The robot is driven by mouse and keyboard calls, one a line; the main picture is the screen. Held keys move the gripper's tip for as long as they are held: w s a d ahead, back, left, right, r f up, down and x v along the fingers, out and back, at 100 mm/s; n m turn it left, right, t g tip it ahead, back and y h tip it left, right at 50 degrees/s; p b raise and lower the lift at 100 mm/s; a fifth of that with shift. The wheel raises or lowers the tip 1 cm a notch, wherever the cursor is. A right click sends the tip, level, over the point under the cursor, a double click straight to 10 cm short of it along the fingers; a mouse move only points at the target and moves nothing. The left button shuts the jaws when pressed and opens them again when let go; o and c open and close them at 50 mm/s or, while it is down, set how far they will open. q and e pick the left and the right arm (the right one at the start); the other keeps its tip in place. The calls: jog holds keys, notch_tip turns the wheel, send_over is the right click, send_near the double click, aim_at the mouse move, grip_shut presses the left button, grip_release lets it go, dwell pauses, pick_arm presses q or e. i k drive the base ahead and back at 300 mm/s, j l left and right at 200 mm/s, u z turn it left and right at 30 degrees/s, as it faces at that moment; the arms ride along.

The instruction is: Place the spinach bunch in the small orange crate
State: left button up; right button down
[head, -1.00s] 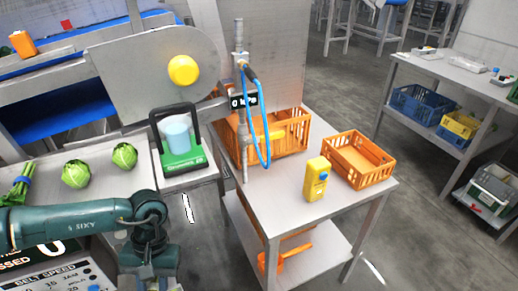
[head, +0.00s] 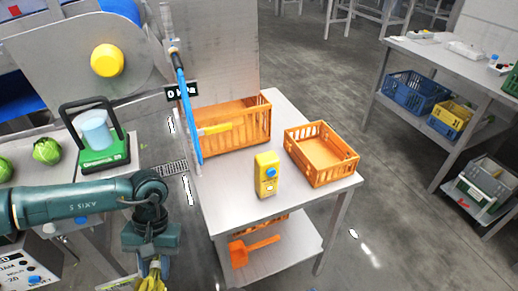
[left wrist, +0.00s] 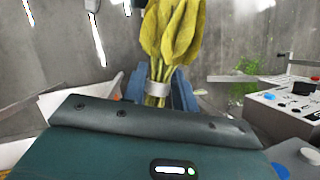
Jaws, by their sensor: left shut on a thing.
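The small orange crate (head: 322,178) stands empty at the right of the metal side table in the head view. My left gripper (head: 152,272) is at the bottom edge of the head view, left of the table and well away from the crate. It is shut on a yellow-green leafy bunch (head: 153,284), mostly cut off there. In the left wrist view the leafy bunch (left wrist: 172,35) stands up from between the fingers (left wrist: 158,98), with a pale band round its stems. I cannot tell whether it is the spinach. My right gripper is not in view.
A larger orange crate (head: 248,133) stands behind the small one. A yellow device with a blue button (head: 267,175) stands in front of them. A hanging blue hose (head: 185,105) is at the table's left side. Green heads (head: 47,151) and a green scale (head: 103,152) lie further left.

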aim_at(316, 160)
jog(key=i+l, duration=0.1)
jog(key=l, duration=0.95)
jog(key=i+l+u, duration=0.1)
jog(key=l, duration=0.9)
jog(key=i+l, duration=0.1)
jog(key=l, duration=0.95)
